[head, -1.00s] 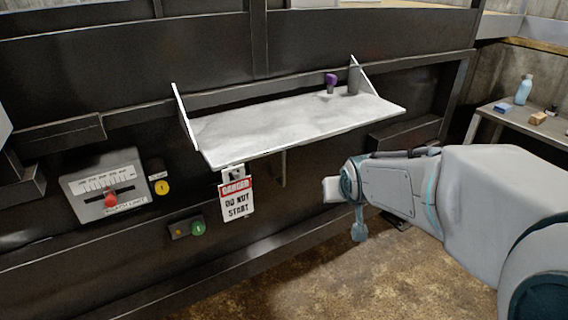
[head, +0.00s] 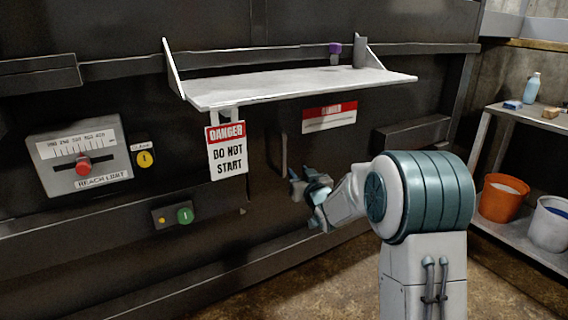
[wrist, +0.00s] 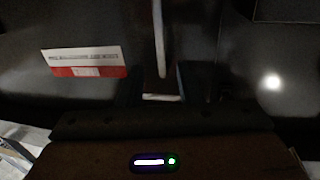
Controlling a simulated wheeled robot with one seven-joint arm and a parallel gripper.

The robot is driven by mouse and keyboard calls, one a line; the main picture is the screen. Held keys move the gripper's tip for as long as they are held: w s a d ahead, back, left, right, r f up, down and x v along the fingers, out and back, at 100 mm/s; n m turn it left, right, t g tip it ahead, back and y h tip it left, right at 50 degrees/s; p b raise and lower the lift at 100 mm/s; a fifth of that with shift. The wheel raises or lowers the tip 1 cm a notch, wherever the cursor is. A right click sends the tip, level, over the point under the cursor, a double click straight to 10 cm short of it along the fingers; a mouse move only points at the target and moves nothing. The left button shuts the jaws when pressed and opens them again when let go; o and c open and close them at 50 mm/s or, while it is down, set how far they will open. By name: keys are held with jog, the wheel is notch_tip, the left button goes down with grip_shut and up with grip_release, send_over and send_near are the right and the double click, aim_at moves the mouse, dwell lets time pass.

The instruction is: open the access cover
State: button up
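A dark panel below the shelf, which looks like the access cover (head: 262,170), carries a red-and-white label (head: 330,116). A thin vertical handle bar (head: 284,155) stands on it. My gripper (head: 300,187) is just right of and below the bar's lower end in the head view, with its fingers apart. In the wrist view the bar (wrist: 159,40) runs down toward the space between the dark fingers (wrist: 160,88), and the label (wrist: 85,62) is at left. I cannot tell whether the fingers touch the bar. The cover's edges are hard to make out in the dark.
A white shelf (head: 300,84) juts out above the cover. A "DANGER DO NOT START" tag (head: 227,152) hangs at its left. A reach-limit box (head: 80,155) and green button (head: 185,215) are further left. A side table (head: 530,118) with buckets below stands right.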

aim_at(285, 155)
jog(key=b+x, duration=0.2)
jog(key=x, duration=1.1)
jog(key=shift+w+a, duration=0.15)
jog(key=shift+w, duration=0.1)
jog(key=shift+r, duration=0.1)
grip_shut()
